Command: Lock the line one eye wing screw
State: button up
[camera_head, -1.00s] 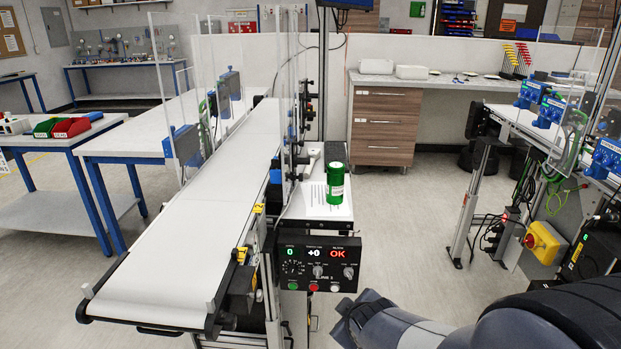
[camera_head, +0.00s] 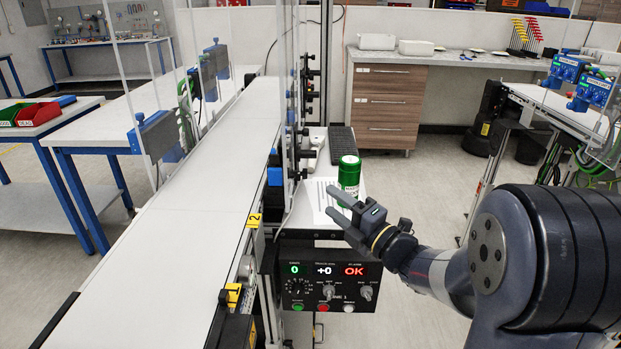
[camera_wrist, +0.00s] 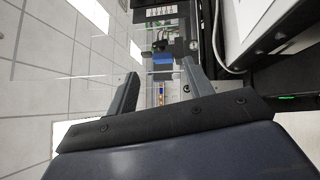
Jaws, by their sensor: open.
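My gripper (camera_head: 334,203) is open and empty, in front of the green can and above the control panel, right of the long white conveyor. In the wrist view my gripper (camera_wrist: 160,64) shows two spread fingers. Beyond them is a small blue block (camera_wrist: 163,61) with a black clamp-like part (camera_wrist: 181,46) beside it. In the head view a blue block (camera_head: 275,176) sits on the conveyor's right side, with black knobs and brackets (camera_head: 308,76) farther along. I cannot tell which part is the line one eye, and its wing screw is too small to single out.
A green can (camera_head: 349,176) stands on a paper-topped shelf (camera_head: 315,207) close behind my gripper. The control panel (camera_head: 328,287) reads 0, +0 and OK. Clear upright panels (camera_head: 287,70) line the conveyor (camera_head: 190,235). Free floor lies right of the shelf.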

aim_at(298, 177)
jog(key=p+x, duration=0.1)
jog(key=x, duration=0.9)
jog(key=shift+p, duration=0.3)
jog(key=shift+c, duration=0.3)
